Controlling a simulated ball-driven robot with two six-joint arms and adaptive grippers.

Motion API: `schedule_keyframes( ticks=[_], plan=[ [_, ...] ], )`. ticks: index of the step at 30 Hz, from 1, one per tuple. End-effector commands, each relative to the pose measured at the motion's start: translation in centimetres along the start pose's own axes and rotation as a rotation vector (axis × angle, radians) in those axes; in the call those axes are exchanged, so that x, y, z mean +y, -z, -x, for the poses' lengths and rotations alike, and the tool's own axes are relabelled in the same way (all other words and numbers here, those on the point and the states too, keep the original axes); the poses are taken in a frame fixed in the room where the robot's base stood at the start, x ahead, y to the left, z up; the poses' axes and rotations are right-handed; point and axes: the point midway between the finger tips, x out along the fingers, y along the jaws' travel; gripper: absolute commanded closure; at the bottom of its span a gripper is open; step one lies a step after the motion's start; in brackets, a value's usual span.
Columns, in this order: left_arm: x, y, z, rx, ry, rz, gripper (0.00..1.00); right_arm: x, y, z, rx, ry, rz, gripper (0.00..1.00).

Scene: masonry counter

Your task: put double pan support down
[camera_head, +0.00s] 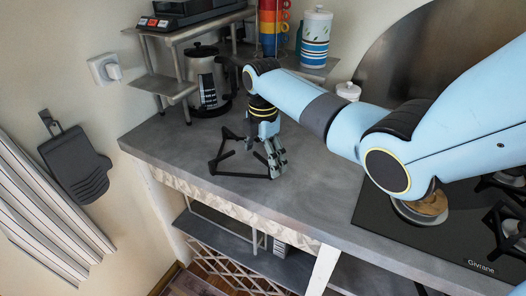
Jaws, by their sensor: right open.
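The double pan support (238,175), a thin black angular frame, is on the grey counter (180,150) near its front edge. My right gripper (275,166) is open and points down at the right end of the support. The gripper hides part of that end, so I cannot tell whether its fingers touch the frame. My left gripper is not in view.
A coffee press (205,85) and a metal shelf (170,84) stand at the back left. A patterned canister (316,40) and stacked coloured cups (270,25) are behind. Counter left of the support is clear.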

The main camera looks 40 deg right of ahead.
Motion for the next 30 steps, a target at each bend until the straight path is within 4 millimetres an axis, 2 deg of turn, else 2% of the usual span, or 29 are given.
schedule_keyframes(
  ticks=[5,12,18,24,30],
  plan=[
    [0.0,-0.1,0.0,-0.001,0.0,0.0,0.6,0.1,-0.1,1.9,-0.001,-0.004,0.0,0.04],
    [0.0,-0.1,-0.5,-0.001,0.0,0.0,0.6,0.1,-0.1,7.3,-0.001,-0.005,0.0,0.04],
    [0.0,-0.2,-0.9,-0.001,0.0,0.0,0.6,0.1,-0.1,10.8,-0.001,-0.003,0.0,0.04],
    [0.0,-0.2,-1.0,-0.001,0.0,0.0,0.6,0.0,0.0,12.1,0.0,0.0,0.0,0.04],
    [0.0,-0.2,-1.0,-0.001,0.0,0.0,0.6,0.0,0.0,12.2,0.0,0.0,-0.001,0.04]
  ],
)
